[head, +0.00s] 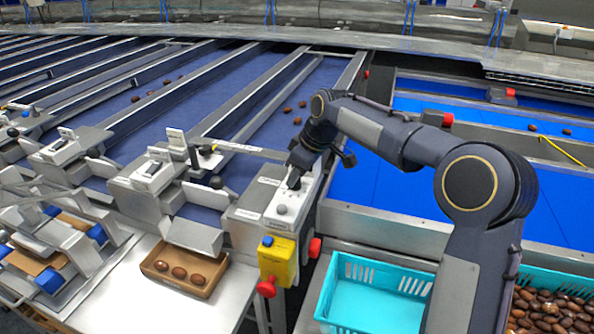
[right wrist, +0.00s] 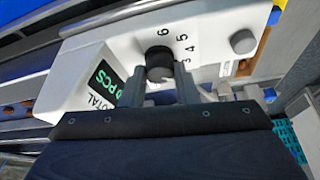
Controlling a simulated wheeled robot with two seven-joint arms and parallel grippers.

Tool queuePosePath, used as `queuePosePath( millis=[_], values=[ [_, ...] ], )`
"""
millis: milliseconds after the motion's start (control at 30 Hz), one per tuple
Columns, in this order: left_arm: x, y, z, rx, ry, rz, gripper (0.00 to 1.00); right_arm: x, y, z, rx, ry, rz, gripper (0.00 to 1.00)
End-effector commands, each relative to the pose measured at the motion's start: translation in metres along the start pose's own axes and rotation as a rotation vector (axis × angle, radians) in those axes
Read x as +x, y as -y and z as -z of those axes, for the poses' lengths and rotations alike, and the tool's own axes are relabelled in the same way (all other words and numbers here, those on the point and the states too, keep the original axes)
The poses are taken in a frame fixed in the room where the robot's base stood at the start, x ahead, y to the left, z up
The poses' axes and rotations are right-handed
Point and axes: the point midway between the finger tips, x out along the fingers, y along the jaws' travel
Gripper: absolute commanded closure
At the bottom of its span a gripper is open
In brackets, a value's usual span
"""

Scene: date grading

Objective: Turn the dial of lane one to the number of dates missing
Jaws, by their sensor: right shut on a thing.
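The black dial (right wrist: 159,60) sits on a white control box (head: 307,203), with the printed numbers 3, 4, 5 and 6 beside it in the right wrist view. My right gripper (right wrist: 161,80) is shut on the dial, one finger on each side. In the head view my right gripper (head: 294,181) reaches down to this box and hides most of the dial. I cannot tell which number the dial points to. My left gripper is not in view.
A yellow box (head: 277,262) with a red button (head: 267,287) is below the control box. A turquoise crate (head: 365,305) stands right of it. Blue belts (head: 365,200) lie beyond.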

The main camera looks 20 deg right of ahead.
Motion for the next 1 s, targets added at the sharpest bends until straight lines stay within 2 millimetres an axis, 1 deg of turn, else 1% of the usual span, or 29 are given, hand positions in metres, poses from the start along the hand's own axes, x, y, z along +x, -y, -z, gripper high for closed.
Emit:
queuePosePath(
  millis=[367,400,567,867,967,1000],
  values=[
    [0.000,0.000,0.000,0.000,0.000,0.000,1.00,-0.001,0.000,0.001,-0.006,-0.004,0.000,0.96],
    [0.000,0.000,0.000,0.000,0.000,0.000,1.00,-0.001,0.000,0.001,-0.006,-0.004,0.000,0.72],
    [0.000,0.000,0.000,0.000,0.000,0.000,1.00,-0.001,0.000,0.001,-0.006,-0.003,0.001,0.51],
    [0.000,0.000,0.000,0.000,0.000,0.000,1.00,-0.002,0.000,0.001,-0.005,-0.002,0.001,0.51],
    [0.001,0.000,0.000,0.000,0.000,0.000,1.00,-0.011,0.000,0.001,-0.005,-0.002,0.000,0.51],
    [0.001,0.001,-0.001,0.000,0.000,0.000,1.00,-0.017,-0.001,0.001,-0.005,-0.004,-0.001,0.51]
  ],
)
